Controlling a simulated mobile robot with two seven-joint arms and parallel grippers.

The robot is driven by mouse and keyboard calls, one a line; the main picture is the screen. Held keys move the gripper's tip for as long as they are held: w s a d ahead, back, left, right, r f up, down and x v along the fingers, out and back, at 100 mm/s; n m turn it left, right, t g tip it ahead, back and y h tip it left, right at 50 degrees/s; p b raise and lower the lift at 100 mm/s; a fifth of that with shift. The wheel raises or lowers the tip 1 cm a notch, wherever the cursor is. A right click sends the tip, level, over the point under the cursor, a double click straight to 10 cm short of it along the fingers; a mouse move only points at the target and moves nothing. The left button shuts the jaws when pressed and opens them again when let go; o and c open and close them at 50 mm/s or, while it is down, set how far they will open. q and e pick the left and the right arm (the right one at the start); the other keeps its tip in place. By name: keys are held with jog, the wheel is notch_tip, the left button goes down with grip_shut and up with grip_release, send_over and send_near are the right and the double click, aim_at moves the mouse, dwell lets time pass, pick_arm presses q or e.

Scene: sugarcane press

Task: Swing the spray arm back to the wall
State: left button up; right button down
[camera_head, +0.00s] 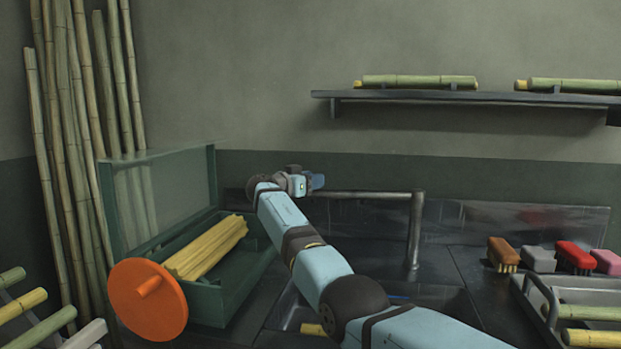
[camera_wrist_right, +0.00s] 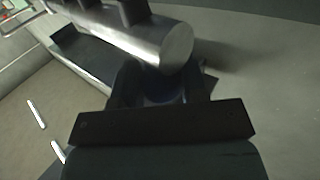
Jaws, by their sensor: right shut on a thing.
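The spray arm (camera_head: 370,194) is a grey metal tube. In the head view it runs level to the left from the top of an upright metal post (camera_head: 414,235) beside the sink. My right gripper (camera_head: 316,181) is at the tube's left end, shut on it. My own light-blue forearm hides part of the sink and some of the grip. In the right wrist view the thick, shiny metal tube (camera_wrist_right: 150,42) lies across the top, right at my right gripper (camera_wrist_right: 160,85); the fingertips are dark and hard to make out. My left gripper is not in view.
A green press box (camera_head: 230,290) with yellow peeled cane and an orange disc (camera_head: 148,300) stands left. Several brushes (camera_head: 503,252) and a metal rack (camera_head: 540,300) are right. A wall shelf (camera_head: 430,96) holds cane above. Tall cane leans at far left.

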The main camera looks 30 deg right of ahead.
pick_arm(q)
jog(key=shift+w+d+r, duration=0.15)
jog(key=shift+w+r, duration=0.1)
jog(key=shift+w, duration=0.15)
pick_arm(e)
jog(key=shift+w+d+f+g, duration=0.1)
jog(key=shift+w+d+g, duration=0.2)
jog(key=shift+w, duration=0.1)
jog(key=c, duration=0.7)
grip_release()
jog(key=shift+o, duration=0.2)
pick_arm(q)
jog(key=p, duration=0.1)
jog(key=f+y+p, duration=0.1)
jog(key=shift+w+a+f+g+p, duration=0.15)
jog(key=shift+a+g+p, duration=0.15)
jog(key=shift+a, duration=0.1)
pick_arm(e)
jog(key=v, duration=1.4)
jog(key=shift+d, duration=0.1)
